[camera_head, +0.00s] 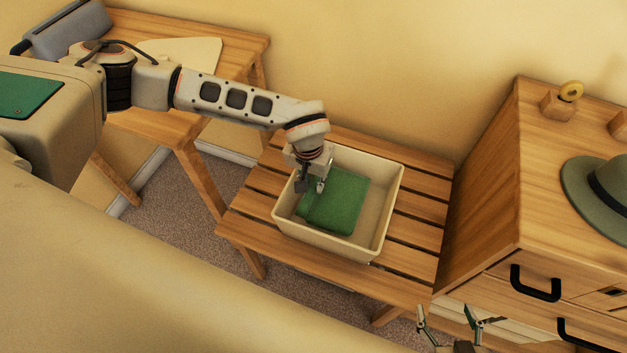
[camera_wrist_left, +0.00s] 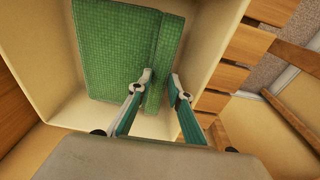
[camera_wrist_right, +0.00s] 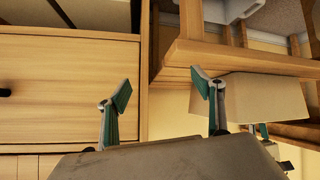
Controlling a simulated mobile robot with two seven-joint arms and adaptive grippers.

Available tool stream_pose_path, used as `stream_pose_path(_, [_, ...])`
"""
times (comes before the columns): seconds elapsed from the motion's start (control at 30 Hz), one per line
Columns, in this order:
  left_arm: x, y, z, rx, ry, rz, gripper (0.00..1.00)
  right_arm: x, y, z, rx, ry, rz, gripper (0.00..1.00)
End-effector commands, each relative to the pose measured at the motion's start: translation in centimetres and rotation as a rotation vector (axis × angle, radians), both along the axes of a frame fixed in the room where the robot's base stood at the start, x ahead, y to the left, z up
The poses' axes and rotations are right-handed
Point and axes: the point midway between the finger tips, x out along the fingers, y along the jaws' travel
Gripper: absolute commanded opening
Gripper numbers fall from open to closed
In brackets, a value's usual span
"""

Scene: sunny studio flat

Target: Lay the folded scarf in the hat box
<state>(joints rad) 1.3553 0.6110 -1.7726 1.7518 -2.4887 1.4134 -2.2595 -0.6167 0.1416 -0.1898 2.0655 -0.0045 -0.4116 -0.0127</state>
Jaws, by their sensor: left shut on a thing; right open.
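The green folded scarf (camera_head: 339,200) lies inside the cream hat box (camera_head: 396,205), which stands on a slatted wooden bench. In the left wrist view the scarf (camera_wrist_left: 115,50) shows within the box walls (camera_wrist_left: 215,70). My left gripper (camera_head: 311,188) reaches down into the box and is shut on the scarf's left edge; its fingers (camera_wrist_left: 160,85) sit on either side of that edge. My right gripper (camera_head: 448,325) is open and empty, low in front of the drawer cabinet; its spread fingertips (camera_wrist_right: 163,95) show in the right wrist view.
The slatted bench (camera_head: 421,233) has bare slats around the box. A wooden drawer cabinet (camera_head: 485,225) stands right of it, with a grey-green hat (camera_head: 598,190) on top. A wooden table (camera_head: 240,42) stands at the back left.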

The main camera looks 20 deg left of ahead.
Motion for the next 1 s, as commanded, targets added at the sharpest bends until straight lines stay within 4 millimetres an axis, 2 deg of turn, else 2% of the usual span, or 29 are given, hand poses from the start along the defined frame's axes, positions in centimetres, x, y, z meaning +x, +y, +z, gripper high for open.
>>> stream_pose_path(0.23, [0.17, -0.04, 0.14, -0.001, -0.004, 0.0, 0.0, 0.2, -0.08, 0.19, -0.002, -0.005, 0.001, 0.67])
stream_pose_path(0.47, [0.13, 0.01, -0.52, 0.0, -0.003, 0.001, 0.0, 0.12, -0.1, 0.01, -0.002, -0.002, 0.0, 0.67])
stream_pose_path(0.5, [0.11, 0.03, -0.55, 0.0, -0.002, 0.002, 0.24, 0.11, -0.1, 0.0, -0.002, -0.002, 0.0, 0.67])
stream_pose_path(0.57, [0.12, 0.03, -0.52, 0.0, -0.002, 0.001, 0.36, 0.1, -0.1, -0.04, -0.002, -0.002, 0.001, 0.67])
stream_pose_path(0.87, [0.12, 0.01, -0.49, 0.0, -0.003, 0.001, 0.36, 0.08, -0.1, -0.07, -0.002, -0.001, 0.0, 0.67])
stream_pose_path(1.0, [0.16, -0.04, 0.24, -0.002, -0.005, 0.0, 0.36, 0.13, -0.1, 0.02, -0.002, -0.002, 0.0, 0.67])
